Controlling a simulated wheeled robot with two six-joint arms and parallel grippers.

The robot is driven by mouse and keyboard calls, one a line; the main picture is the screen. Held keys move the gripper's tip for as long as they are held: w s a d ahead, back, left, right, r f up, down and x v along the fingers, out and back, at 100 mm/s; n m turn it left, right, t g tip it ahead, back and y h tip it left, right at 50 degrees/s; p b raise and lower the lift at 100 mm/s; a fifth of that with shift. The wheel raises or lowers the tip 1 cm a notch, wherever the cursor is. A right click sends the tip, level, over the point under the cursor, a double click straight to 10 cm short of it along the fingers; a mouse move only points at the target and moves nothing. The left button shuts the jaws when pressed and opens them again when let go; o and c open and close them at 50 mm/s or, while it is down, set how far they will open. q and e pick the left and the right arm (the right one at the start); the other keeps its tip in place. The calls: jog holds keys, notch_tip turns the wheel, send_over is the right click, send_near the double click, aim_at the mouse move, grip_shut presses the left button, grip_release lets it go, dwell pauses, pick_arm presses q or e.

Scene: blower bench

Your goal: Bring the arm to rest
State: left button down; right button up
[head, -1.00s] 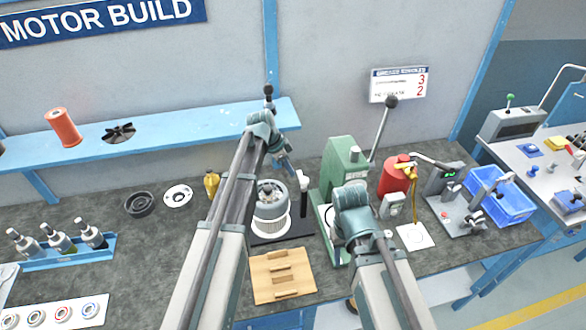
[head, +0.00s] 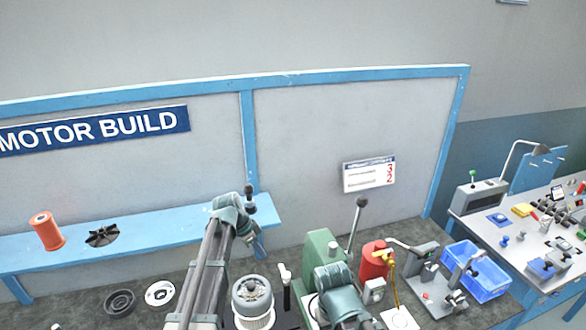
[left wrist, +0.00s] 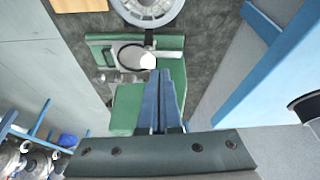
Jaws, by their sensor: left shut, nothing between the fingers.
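My left arm reaches up from the bottom of the head view to a teal joint in front of the shelf. Just beyond it, my left gripper (head: 260,248) shows only in small part, above the back of the bench. In the left wrist view the two blue fingers (left wrist: 162,76) are together with nothing between them. They are over the green press (left wrist: 150,108), apart from it as far as I can tell. My right arm shows at the bottom of the head view, in front of the green press (head: 322,250); its gripper is out of sight.
A motor stator (head: 253,297) stands between my arms. A red canister (head: 375,257) and a blue bin (head: 480,275) stand to the right. The blue shelf (head: 150,233) carries an orange spool (head: 46,231) and a black fan (head: 102,236).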

pick_arm(q)
jog(key=s+d+f+n+y+b, duration=0.1)
jog(key=s+d+f+n+b, duration=0.1)
jog(key=s, duration=0.6)
jog(key=s+d+f+n+g+y+b, duration=0.1)
jog(key=s+d+f+n+y+b, duration=0.1)
jog(key=s+d+f+b, duration=0.3)
jog(key=s+d+f+n+g+y+b, duration=0.1)
jog(key=s+d+f+n+b, duration=0.3)
jog(key=s, duration=0.9)
notch_tip(320, 180, down, 3)
jog(key=shift+d+r+y+b, duration=0.1)
jog(key=shift+d+y+b, duration=0.05)
jog(key=shift+y+b, duration=0.4)
